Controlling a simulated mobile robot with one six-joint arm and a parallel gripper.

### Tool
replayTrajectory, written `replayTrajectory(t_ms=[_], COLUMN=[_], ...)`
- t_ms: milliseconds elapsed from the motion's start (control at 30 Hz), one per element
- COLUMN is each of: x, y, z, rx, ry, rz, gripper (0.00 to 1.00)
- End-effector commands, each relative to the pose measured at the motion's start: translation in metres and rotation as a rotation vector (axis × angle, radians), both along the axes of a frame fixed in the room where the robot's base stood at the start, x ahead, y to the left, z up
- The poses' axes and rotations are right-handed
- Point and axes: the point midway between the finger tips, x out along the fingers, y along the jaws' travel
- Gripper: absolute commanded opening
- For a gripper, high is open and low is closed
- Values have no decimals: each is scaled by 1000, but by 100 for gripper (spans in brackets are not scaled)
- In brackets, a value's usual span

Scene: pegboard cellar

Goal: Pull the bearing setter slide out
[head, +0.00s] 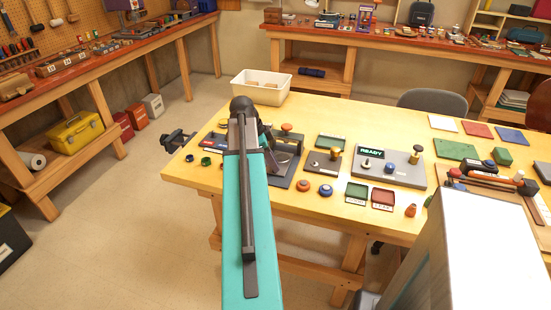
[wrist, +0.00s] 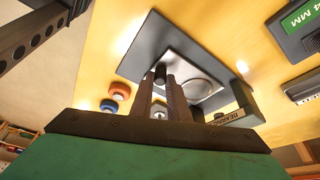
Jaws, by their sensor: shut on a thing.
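The bearing setter (head: 290,147) is a dark fixture on the yellow table, just right of my arm's end in the head view. In the wrist view its grey plate (wrist: 182,48) with a round disc is beyond my fingers, and a block lettered "BEARING" (wrist: 232,114) is at their right. My gripper (wrist: 168,82) is shut on a small dark post (wrist: 160,73), which looks like the handle of the bearing setter slide. The fingers hide most of the slide, so how far out it stands cannot be told.
Further right are a grey station with a "READY" sign (head: 372,153), a green tray (head: 357,192) and a red tray (head: 382,197). A white bin (head: 261,88) stands at the back corner.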

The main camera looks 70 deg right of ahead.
Motion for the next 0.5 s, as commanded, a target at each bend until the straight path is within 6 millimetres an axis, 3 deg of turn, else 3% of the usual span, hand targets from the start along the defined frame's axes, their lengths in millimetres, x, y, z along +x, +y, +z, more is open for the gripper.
replayTrajectory(t_ms=[300, 500], x=[-2, -2], y=[36, 46], z=[0, 0], rx=[1, 1], ry=[-2, -2], rz=[2, 1], gripper=[0, 0])
